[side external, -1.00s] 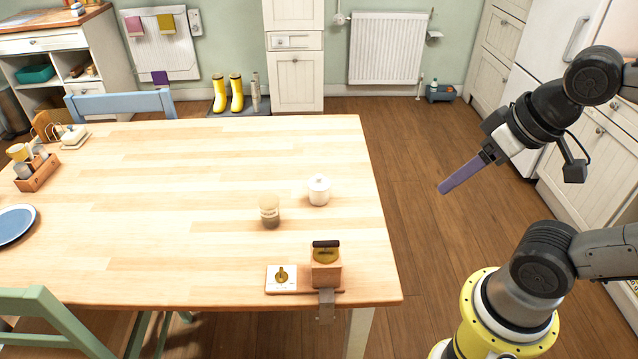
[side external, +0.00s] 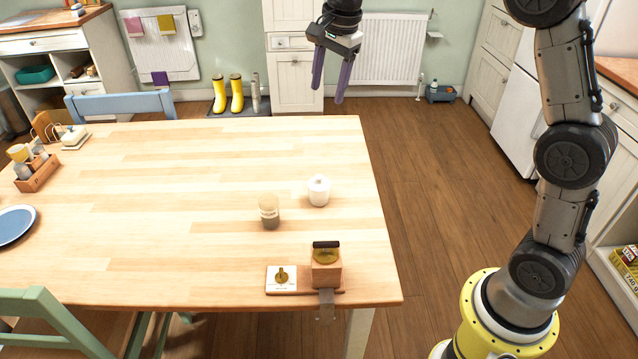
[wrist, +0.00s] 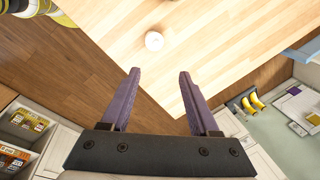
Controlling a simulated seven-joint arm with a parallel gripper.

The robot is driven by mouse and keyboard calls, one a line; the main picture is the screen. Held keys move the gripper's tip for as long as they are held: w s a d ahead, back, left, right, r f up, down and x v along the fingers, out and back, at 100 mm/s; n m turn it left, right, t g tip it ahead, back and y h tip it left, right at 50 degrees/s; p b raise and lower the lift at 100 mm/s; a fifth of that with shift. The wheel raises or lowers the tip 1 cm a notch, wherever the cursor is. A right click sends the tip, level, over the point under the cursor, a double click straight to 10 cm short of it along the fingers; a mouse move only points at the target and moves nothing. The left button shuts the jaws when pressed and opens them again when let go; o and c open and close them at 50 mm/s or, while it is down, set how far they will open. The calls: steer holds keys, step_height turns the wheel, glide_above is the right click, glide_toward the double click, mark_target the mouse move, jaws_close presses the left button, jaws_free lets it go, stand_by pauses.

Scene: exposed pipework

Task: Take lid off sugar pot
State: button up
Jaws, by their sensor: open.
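The white sugar pot (side external: 319,194) stands upright on the wooden table (side external: 180,190), near its right edge. Its white lid (side external: 319,183) sits on top with a small knob. In the wrist view the pot (wrist: 154,41) appears small, beyond the fingertips and slightly left of the middle. My gripper (side external: 328,94) hangs pointing down, high above and behind the pot in the side view. Its two purple fingers (wrist: 158,72) are apart, with nothing between them.
A wooden block device (side external: 326,268) and a white card (side external: 282,279) sit at the table's front right corner. The table's middle is clear; a blue plate (side external: 15,224) lies far left.

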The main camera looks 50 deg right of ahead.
steer(key=w+d+f+g, duration=0.2)
steer(key=w+f, duration=0.3)
steer(key=f, duration=0.5)
glide_above(319, 176)
steer(key=shift+m, duration=0.4)
step_height(319, 176, down, 11)
steer(key=shift+a, duration=0.1)
steer(key=shift+f, duration=3.1)
jaws_close()
